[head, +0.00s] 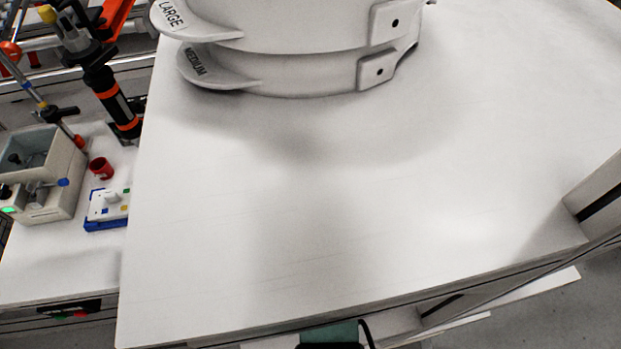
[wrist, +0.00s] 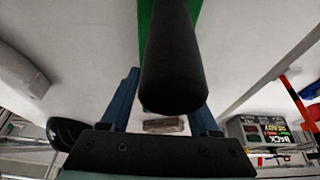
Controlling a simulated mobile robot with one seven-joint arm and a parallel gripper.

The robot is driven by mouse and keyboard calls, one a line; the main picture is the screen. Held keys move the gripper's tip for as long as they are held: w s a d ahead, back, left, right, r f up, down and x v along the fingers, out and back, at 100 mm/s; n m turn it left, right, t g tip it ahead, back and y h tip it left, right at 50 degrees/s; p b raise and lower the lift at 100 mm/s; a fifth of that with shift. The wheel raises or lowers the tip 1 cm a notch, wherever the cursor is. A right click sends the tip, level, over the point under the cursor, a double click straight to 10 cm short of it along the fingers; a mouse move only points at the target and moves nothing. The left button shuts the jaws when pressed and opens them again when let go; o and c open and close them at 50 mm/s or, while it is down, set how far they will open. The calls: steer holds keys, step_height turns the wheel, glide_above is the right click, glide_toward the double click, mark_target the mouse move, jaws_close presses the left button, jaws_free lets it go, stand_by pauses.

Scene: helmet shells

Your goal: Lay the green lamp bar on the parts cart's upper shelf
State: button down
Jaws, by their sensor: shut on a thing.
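In the wrist view, the blue fingers of my gripper (wrist: 166,84) stand on either side of the green lamp bar (wrist: 145,28). The gripper is shut on the bar. A thick black cylindrical end, which looks like part of the bar, points toward the camera and hides the contact. The bar's far end runs out of the picture at the top. Neither the bar nor my fingers show in the head view. A broad white top (head: 300,230) fills the head view; I cannot tell whether it is the parts cart's upper shelf.
Stacked white helmet shells marked LARGE (head: 290,25) and MEDIUM (head: 290,72) stand at the far side of the white top. Its middle and front are bare. At left, a lower bench holds a grey-beige box (head: 50,185) and a red cup (head: 101,168).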

steer(key=shift+f+p, duration=0.3)
steer(key=shift+f, duration=1.15)
steer(key=shift+c, duration=0.6)
jaws_free()
steer(key=shift+f, duration=0.1)
steer(key=shift+b+v, duration=0.45)
steer(key=shift+v, duration=3.4)
